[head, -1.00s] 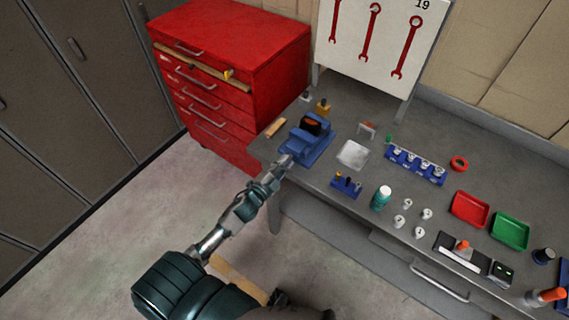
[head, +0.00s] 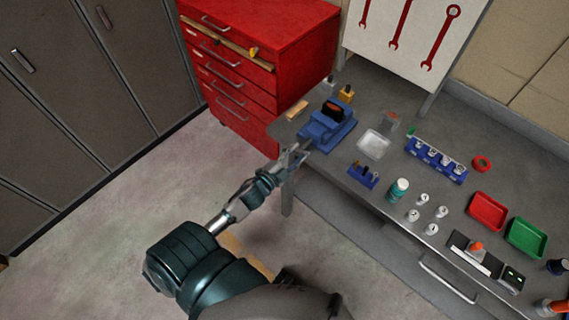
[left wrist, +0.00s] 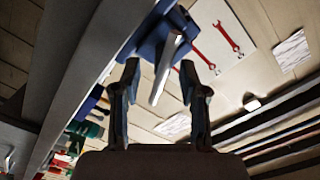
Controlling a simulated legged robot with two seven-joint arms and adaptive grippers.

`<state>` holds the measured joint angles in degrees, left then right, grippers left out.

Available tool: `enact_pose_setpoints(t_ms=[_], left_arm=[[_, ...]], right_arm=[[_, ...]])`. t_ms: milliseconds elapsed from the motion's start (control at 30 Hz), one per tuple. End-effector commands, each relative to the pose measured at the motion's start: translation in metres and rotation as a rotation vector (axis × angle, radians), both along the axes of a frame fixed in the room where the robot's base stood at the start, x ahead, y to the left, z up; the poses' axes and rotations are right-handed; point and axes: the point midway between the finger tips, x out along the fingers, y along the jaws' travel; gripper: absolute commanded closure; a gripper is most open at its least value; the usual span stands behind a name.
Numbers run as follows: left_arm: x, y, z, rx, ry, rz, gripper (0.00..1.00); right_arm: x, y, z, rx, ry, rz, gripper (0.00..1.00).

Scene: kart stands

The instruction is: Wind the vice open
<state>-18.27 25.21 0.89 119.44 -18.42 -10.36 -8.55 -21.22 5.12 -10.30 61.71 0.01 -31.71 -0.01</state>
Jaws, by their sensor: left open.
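The blue vice (head: 318,134) stands on the front left corner of the grey workbench, with a dark and orange-brown thing (head: 333,109) at its top. My left gripper (head: 298,153) is just in front of the vice's near end, fingers apart. In the left wrist view the open left gripper (left wrist: 160,78) points at the blue vice body (left wrist: 158,36). The vice's silver handle bar (left wrist: 163,70) shows in the gap between the two fingers, and I see no finger closed on it. My right gripper is not in view.
The workbench (head: 335,172) carries a white tray (head: 374,144), a blue socket rack (head: 436,160), a teal bottle (head: 398,190), and red (head: 487,212) and green (head: 526,237) trays. A red drawer cabinet (head: 262,70) stands close behind left. Floor left of the bench is clear.

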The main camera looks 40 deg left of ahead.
Motion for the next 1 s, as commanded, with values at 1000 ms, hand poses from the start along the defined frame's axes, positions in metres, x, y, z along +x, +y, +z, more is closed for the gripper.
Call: enact_pose_setpoints(t_ms=[1000], left_arm=[[-0.095,0.026,0.027,0.013,-0.067,0.051,0.57]], right_arm=[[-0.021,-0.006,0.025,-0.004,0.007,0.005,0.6]])
